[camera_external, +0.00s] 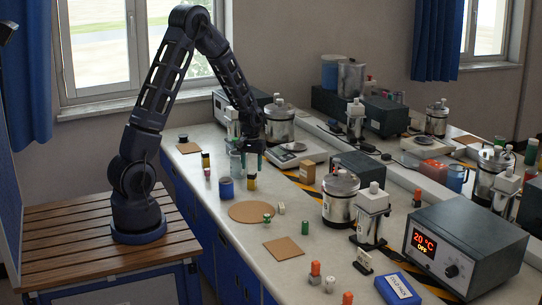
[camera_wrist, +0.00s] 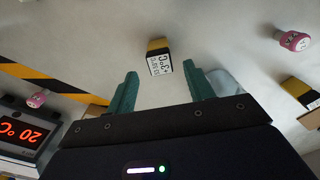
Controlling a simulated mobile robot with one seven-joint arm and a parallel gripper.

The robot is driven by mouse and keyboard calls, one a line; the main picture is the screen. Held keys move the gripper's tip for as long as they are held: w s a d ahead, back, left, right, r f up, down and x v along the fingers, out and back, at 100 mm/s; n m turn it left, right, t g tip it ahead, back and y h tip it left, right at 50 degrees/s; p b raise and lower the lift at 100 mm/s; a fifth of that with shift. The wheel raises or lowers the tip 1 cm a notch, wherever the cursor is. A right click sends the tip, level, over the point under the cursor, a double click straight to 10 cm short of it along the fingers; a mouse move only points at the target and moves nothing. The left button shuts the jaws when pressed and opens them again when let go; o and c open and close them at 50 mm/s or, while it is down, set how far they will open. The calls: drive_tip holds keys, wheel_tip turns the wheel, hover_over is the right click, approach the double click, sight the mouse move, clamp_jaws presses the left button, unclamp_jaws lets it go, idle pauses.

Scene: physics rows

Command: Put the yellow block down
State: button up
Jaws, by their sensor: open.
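A small yellow block (camera_external: 252,183) with dark parts stands on the bench just below my gripper (camera_external: 251,165). In the wrist view a yellow and black block (camera_wrist: 158,45) with a white printed label lies beyond the fingertips, in line with the gap between them. My gripper's green fingers (camera_wrist: 160,76) are spread apart with nothing between them. Another yellow and dark block (camera_external: 205,160) stands farther left on the bench; a similar yellow one (camera_wrist: 297,88) shows at the right of the wrist view.
A blue cylinder (camera_external: 226,187) and a clear beaker (camera_external: 236,163) stand close left of my gripper. A round cork mat (camera_external: 250,211) and square cork mat (camera_external: 284,248) lie nearer. A scale (camera_external: 299,153), a cardboard-coloured box (camera_external: 307,172) and a steel pot (camera_external: 340,206) stand right.

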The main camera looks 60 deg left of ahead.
sight(252, 173)
drive_tip(key=s+d+r+m+t, duration=0.1)
drive_tip(key=s+d+r, duration=0.3)
drive_tip(key=r, duration=0.4)
drive_tip(key=s+d+r+m+t, duration=0.1)
drive_tip(key=s+d+r+m, duration=0.2)
drive_tip(key=r, duration=0.5)
drive_tip(key=s+d+r, duration=0.4)
drive_tip(key=d+r, duration=0.2)
drive_tip(key=r, duration=0.2)
drive_tip(key=s+d+r+m+t, duration=0.1)
drive_tip(key=s+d+r+m, duration=0.1)
drive_tip(key=s, duration=0.6)
drive_tip(key=s+d+r+m+t, duration=0.1)
drive_tip(key=s+d+r+m, duration=0.2)
drive_tip(key=s, duration=0.6)
drive_tip(key=shift+s+d+r+t, duration=0.3)
drive_tip(key=shift+d+r, duration=0.55)
drive_tip(key=shift+d, duration=0.4)
